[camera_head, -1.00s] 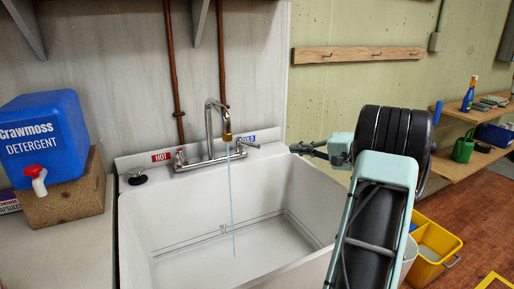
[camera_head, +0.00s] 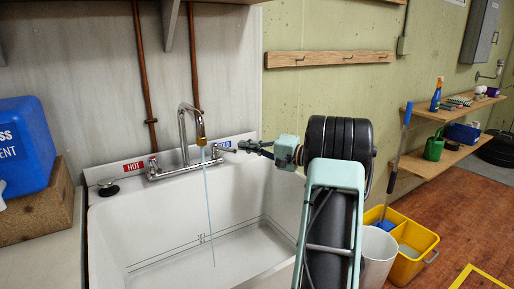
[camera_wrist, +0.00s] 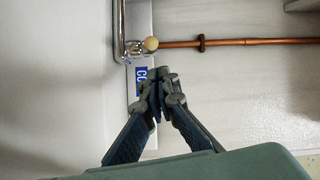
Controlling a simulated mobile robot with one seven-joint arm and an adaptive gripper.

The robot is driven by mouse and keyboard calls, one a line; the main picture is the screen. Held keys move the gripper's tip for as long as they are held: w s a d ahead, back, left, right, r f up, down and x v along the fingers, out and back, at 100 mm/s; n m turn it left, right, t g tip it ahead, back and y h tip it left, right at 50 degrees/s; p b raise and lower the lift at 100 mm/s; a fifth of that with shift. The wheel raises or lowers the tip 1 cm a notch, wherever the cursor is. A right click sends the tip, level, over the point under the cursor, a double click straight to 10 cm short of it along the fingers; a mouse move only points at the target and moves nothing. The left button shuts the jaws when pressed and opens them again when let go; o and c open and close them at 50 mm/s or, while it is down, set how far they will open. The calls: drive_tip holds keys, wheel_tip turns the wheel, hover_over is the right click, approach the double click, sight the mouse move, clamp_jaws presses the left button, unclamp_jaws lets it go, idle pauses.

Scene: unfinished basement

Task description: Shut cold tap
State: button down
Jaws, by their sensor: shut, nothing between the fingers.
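The chrome faucet (camera_head: 186,125) stands at the back of the white sink (camera_head: 100,215). A thin stream of water (camera_head: 209,205) runs from its brass-tipped spout into the basin. My gripper (camera_head: 242,146) is shut and empty, close to the end of that lever. I cannot tell whether they touch. In the wrist view, the shut fingertips (camera_wrist: 160,76) are beside the blue cold label (camera_wrist: 139,82), with chrome faucet parts (camera_wrist: 122,35) just beyond.
The red hot label (camera_head: 134,166) and hot tap are at the left. A black stopper (camera_head: 108,188) sits on the sink's rim. A blue detergent container (camera_head: 25,150) stands further left. A yellow mop bucket (camera_head: 410,250) and shelves (camera_head: 440,155) are to the right.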

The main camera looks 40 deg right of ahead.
sight(235, 152)
drive_tip(key=shift+s+a+f, duration=0.15)
drive_tip(key=shift+a+f, duration=0.1)
drive_tip(key=shift+a, duration=0.6)
drive_tip(key=shift+s+a+b, duration=0.25)
drive_tip(key=shift+a+b, duration=0.5)
drive_tip(key=shift+b, duration=0.2)
drive_tip(key=shift+s+a+b, duration=0.2)
drive_tip(key=shift+a+b, duration=0.55)
drive_tip(key=shift+b, duration=0.2)
drive_tip(key=shift+a, duration=0.1)
